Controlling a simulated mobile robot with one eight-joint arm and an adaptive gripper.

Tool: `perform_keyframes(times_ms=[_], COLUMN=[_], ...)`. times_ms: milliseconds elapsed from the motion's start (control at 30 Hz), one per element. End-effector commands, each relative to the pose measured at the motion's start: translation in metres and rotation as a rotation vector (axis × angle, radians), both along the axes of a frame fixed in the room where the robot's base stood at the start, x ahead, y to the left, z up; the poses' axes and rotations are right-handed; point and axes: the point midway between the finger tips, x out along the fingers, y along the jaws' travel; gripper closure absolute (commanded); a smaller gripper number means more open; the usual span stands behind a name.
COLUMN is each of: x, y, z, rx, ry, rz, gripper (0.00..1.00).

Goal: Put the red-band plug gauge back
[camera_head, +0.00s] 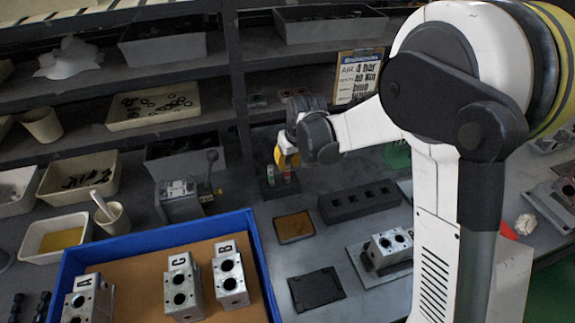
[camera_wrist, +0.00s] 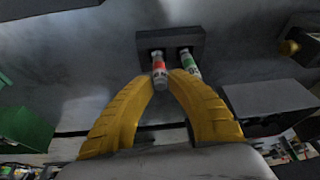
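The red-band plug gauge (camera_wrist: 159,66) is pale with a red band and stands at the left socket of a dark gauge block (camera_wrist: 151,40) in the wrist view. Whether it is fully seated I cannot tell. The green-band plug gauge (camera_wrist: 188,63) stands at the right socket, just right of my fingers. My gripper (camera_wrist: 162,79) has its yellow fingertips closed in on both sides of the red-band gauge. In the head view my gripper (camera_head: 285,160) is low over the block, with the red-band gauge (camera_head: 287,176) just beneath it, small and partly hidden.
A grey lever fixture (camera_head: 181,200) stands left of the gauges. A blue-rimmed tray (camera_head: 62,275) holds several valve blocks in front. A black slotted block (camera_head: 358,202) and a brown pad (camera_head: 294,227) lie to the right. Shelves with bins rise behind.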

Motion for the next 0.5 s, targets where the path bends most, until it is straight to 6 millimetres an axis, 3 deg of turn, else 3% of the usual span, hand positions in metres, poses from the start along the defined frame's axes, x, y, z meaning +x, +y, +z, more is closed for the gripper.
perform_keyframes(times_ms=[33, 200, 500], x=[-0.004, -0.017, -0.028], y=[-0.002, -0.006, -0.01], z=[0.016, 0.052, 0.084], rx=[0.0, 0.0, 0.0], ry=[0.0, 0.0, 0.0], rz=[0.0, -0.001, 0.0], gripper=[0.82, 0.82, 0.82])
